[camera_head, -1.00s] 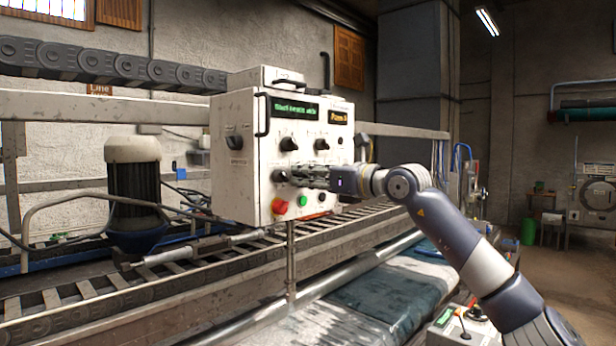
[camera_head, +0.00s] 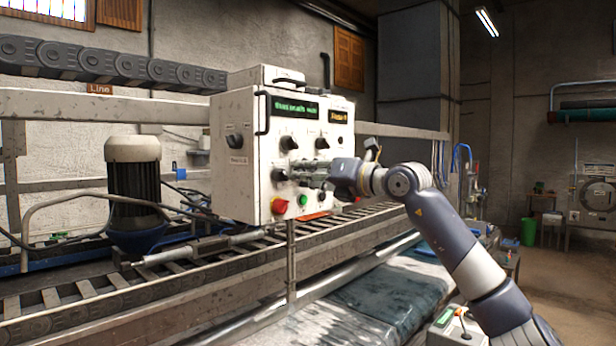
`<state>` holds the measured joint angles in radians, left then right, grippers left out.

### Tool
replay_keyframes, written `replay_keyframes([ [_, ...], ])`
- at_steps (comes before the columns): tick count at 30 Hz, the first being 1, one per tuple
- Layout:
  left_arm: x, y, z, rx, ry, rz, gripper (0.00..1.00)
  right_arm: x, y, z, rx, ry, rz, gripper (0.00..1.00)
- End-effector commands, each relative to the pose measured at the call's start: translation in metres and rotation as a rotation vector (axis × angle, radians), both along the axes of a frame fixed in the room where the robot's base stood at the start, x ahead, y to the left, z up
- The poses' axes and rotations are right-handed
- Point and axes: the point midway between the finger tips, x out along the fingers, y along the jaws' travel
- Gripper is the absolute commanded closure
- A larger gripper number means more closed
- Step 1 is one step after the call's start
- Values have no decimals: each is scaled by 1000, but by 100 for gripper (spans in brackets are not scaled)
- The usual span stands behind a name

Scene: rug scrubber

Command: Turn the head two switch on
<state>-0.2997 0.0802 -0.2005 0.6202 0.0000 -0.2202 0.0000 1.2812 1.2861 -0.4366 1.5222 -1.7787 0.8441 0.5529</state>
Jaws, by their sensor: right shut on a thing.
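The white control box (camera_head: 238,165) stands over the conveyor with black rotary switches on its front. The upper-left switch (camera_head: 289,143) and upper-right switch (camera_head: 322,143) are uncovered. A lower-left switch (camera_head: 279,175) shows just left of my right gripper (camera_head: 298,172). My right gripper is at the lower row of the panel, its fingers shut on a switch there, mostly hidden by the fingers. The labels are too small to tell which switch is head two. My left gripper is not in view.
A red button (camera_head: 279,206) and a green button (camera_head: 303,200) sit below the gripper. A green text display (camera_head: 294,107) and a small amber display (camera_head: 338,116) are above. Another switch (camera_head: 234,141) is on the box's left side. The conveyor (camera_head: 200,262) runs beneath.

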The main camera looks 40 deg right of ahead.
Motion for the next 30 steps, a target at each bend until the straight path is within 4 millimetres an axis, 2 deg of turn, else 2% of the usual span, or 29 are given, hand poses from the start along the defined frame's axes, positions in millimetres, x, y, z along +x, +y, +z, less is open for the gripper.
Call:
replay_keyframes([
  [18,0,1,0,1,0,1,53,1,1,-1,569,52,0,100],
  [30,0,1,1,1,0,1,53,1,1,0,811,73,1,100],
])
